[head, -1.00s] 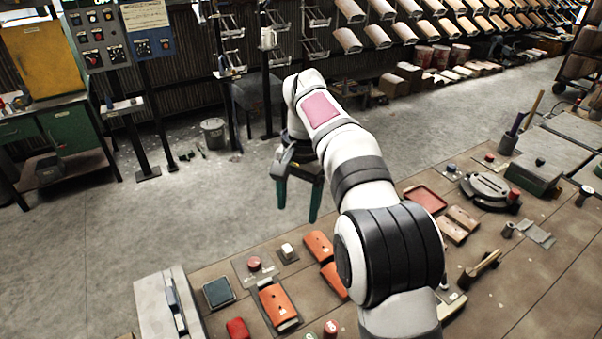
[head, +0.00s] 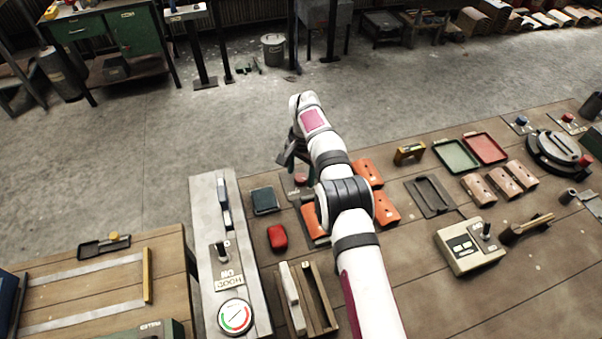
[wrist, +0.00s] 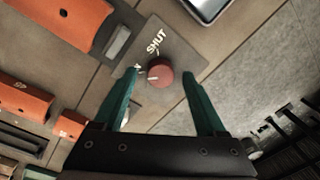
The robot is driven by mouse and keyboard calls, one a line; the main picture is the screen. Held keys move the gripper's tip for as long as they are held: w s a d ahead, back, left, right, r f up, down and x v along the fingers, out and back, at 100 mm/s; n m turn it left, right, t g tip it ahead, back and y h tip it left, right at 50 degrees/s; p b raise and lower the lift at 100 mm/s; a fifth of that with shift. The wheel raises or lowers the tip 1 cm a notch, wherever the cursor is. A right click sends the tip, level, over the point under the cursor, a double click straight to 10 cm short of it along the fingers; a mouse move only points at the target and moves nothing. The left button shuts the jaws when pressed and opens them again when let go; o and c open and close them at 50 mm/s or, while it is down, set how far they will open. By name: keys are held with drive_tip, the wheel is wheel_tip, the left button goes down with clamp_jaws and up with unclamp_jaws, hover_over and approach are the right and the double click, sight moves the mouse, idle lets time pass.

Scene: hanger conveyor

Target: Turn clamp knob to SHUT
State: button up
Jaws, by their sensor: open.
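The red clamp knob (wrist: 160,72) sits on a grey plate (wrist: 172,38) in the wrist view, with a pale mark on its face pointing toward the lower left. The word SHUT is printed on the plate just above it. A second label at its left is mostly hidden by a finger. My gripper (wrist: 162,76) is open, its green fingers on either side of the knob in the picture; I cannot tell whether they touch it. In the head view the knob (head: 300,179) shows small beside my gripper (head: 288,160), near the bench's far edge.
Orange blocks (head: 368,172) lie right of the knob. A dark square pad (head: 265,200) and a red block (head: 277,237) lie left. A grey panel with a dial (head: 235,316) stands further left. Beyond the bench edge is open floor.

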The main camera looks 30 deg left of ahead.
drive_tip(key=shift+f, duration=0.45)
clamp_jaws()
